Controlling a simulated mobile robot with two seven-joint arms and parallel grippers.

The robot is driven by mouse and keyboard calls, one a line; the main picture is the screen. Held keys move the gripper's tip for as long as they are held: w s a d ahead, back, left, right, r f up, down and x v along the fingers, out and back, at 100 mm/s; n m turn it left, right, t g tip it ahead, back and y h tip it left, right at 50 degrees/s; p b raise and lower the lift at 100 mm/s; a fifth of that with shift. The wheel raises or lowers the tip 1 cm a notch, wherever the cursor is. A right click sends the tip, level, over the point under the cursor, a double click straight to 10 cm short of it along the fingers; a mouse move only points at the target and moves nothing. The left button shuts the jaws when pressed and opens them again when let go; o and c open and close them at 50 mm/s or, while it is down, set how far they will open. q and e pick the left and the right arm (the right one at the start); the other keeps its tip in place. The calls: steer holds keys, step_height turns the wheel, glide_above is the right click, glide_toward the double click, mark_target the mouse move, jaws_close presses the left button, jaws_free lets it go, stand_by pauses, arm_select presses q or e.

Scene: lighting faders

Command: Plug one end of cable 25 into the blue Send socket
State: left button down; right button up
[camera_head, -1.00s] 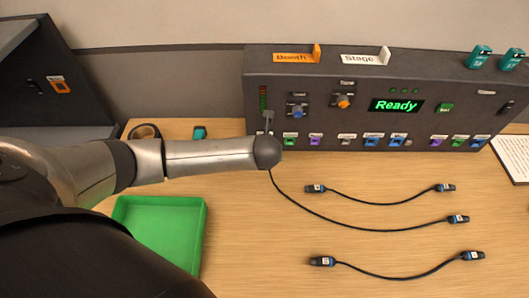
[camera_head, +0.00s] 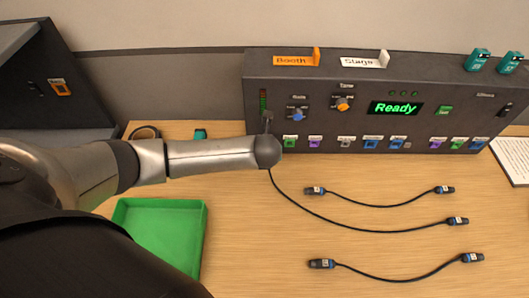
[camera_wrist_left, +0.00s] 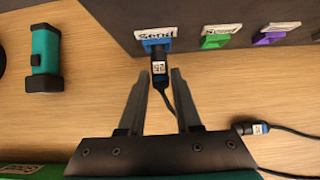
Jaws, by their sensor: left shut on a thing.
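My left gripper (camera_wrist_left: 161,73) has its fingers on either side of a black cable plug (camera_wrist_left: 159,76) with a blue collar and a white label, too small to read surely. The plug's tip is at the blue Send socket (camera_wrist_left: 155,40) in the left wrist view; I cannot tell how deep it sits. In the head view the left gripper (camera_head: 267,121) is at the console's lower left, and my wrist hides the plug and the Send socket. The plug's cable runs right across the table to its other end (camera_head: 458,221). My right gripper is not in view.
Two other cables (camera_head: 370,205) (camera_head: 392,278) lie on the table. Green (camera_wrist_left: 217,38) and purple (camera_wrist_left: 270,38) sockets are right of Send on the console (camera_head: 350,115). A green tray (camera_head: 205,235) is at the left. A teal object (camera_wrist_left: 45,58) lies left of the gripper.

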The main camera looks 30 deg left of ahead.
arm_select(q)
steer(key=shift+w+a+r, duration=0.15)
steer(key=shift+w+a, duration=0.05)
steer(key=shift+w, duration=0.15)
stand_by(0.9)
steer(key=c, duration=1.1)
jaws_free()
steer(key=o, duration=0.3)
steer(key=shift+o, duration=1.4)
steer(key=shift+s+d+r+p, duration=0.2)
steer(key=shift+s+r+p, duration=0.2)
steer(key=shift+p, duration=0.1)
steer(key=p+v, duration=0.3)
steer(key=v, duration=1.1)
